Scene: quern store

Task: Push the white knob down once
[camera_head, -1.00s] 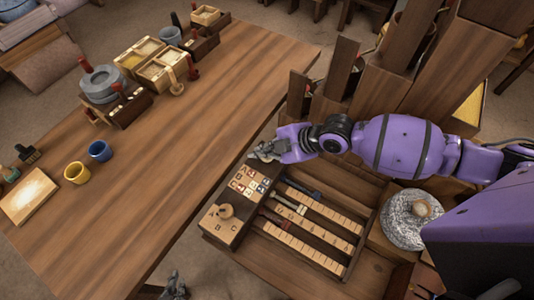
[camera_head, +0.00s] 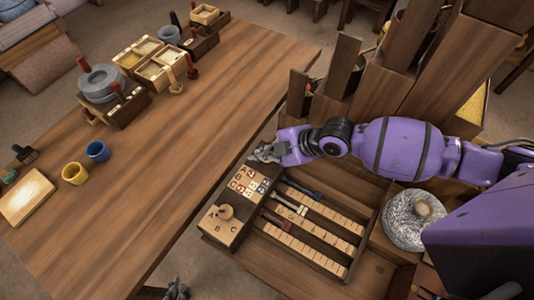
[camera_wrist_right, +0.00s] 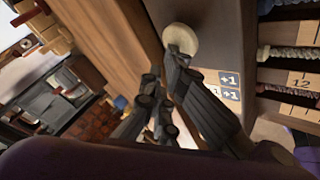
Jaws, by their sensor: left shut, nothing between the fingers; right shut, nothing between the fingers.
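The white knob (camera_wrist_right: 180,38) shows in the right wrist view as a round pale cap on the end of a dark wooden box, beside the "+1" tiles. My right gripper (camera_wrist_right: 166,72) is shut and empty, with its fingertips at the knob's lower edge in that view; I cannot tell whether they touch it. In the head view my right gripper (camera_head: 265,152) is over the far end of the lettered box, and the knob is not clearly seen there. My left gripper (camera_head: 176,290) is shut and empty, low at the bottom edge, beside the table.
The lettered box (camera_head: 221,231) carries a wooden pointer knob (camera_head: 225,211) and tiles. Next to it is a tray of ruled slider strips (camera_head: 318,230). A speckled round stone (camera_head: 412,219) lies at right. Tall wooden bins (camera_head: 385,95) stand behind my right arm.

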